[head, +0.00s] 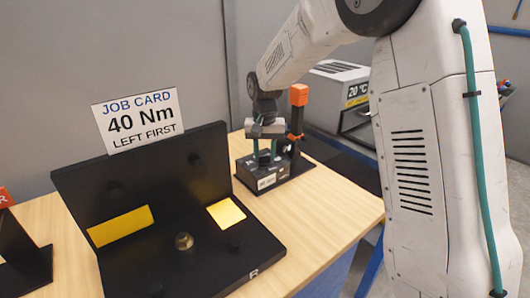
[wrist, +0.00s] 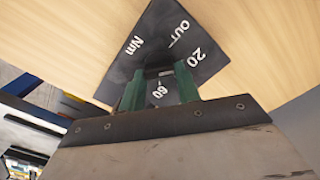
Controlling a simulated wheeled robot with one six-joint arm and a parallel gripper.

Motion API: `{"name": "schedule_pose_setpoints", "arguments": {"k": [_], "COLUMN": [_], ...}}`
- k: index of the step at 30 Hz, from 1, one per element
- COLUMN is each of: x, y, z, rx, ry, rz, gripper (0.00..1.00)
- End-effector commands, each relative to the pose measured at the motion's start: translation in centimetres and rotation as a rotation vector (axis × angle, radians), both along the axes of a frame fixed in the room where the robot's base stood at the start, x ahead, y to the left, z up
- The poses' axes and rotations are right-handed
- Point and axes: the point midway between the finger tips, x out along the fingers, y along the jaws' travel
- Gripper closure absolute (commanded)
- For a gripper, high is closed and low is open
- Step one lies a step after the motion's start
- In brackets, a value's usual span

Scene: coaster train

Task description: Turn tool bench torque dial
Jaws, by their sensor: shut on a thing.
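The torque dial's dark face plate (wrist: 172,40) shows in the wrist view, with white marks "Nm", "OUT", "20" and "60". My gripper (wrist: 160,85) has its two green fingers over the plate, shut on the dial knob between them. The knob is mostly hidden by the fingers, and I cannot tell which mark it points to. In the head view my gripper (head: 264,152) points down onto the top of a dark box (head: 262,181) that carries the dial. A job card (head: 141,119) reads "40 Nm, LEFT FIRST".
An orange-topped post (head: 298,95) stands close behind the dial box. A black fixture (head: 215,269) with yellow patches and a brass-coloured round part (head: 184,241) stands to the left. The wooden bench (head: 330,212) is clear at front right.

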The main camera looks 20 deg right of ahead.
Motion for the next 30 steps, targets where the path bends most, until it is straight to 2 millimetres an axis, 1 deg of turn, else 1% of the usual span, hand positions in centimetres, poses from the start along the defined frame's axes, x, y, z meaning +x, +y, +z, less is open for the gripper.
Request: {"name": "schedule_pose_setpoints", "arguments": {"k": [8, 21, 30], "x": [0.07, 0.09, 0.09], "y": [0.07, 0.22, 0.30], "z": [0.08, 0.12, 0.14], "rx": [0.001, -0.001, -0.001], "ry": [-0.001, -0.003, -0.004], "rz": [0.160, 0.547, 0.740], "gripper": [0.90, 0.90, 0.90]}}
